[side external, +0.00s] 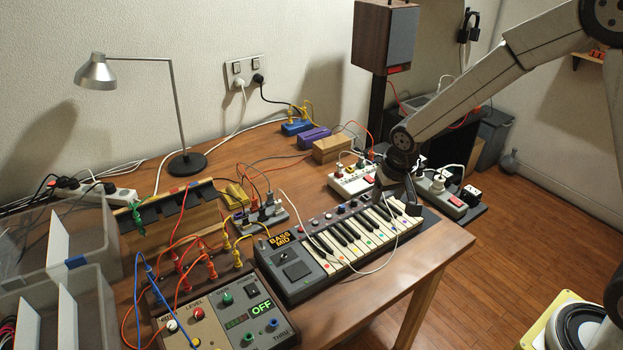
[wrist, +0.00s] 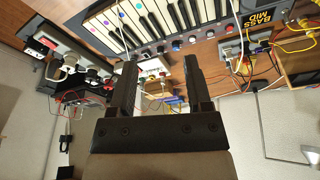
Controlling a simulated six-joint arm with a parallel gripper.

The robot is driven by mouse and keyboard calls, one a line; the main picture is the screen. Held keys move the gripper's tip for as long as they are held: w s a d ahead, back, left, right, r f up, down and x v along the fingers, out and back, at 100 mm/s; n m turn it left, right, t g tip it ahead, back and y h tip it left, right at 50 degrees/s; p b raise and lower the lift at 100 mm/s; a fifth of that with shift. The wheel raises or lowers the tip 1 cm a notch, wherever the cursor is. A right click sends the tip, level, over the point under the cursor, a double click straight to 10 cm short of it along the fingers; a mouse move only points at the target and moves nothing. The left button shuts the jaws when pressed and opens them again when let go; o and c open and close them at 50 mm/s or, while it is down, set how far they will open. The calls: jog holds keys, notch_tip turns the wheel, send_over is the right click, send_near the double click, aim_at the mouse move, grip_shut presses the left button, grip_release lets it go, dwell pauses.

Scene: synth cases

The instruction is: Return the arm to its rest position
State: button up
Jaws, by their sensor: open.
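My gripper (side external: 398,192) is over the far right part of a small keyboard (side external: 297,268) with black and white keys and coloured dots. In the wrist view my gripper (wrist: 159,68) shows two dark fingers, apart, with nothing held between them. The keyboard (wrist: 205,34) lies beyond the fingertips at the top of that view. The side view does not show clearly how high the fingertips are above the keys. No rest position is marked in either view.
White power strips (side external: 352,182) and a grey strip (side external: 450,203) with plugs lie close by. A speaker (side external: 384,36) stands behind. A lamp (side external: 176,110), a control box (side external: 215,318) and clear bins (side external: 60,300) are on the left. Loose cables cross the table. Floor is open right of the table.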

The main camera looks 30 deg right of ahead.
jog(key=s+r+n+y, duration=0.1)
jog(key=s+r+n, duration=0.1)
jog(key=s, duration=1.3)
jog(key=shift+a+r+n, duration=0.2)
jog(key=shift+a+n, duration=0.2)
jog(key=shift+n, duration=0.4)
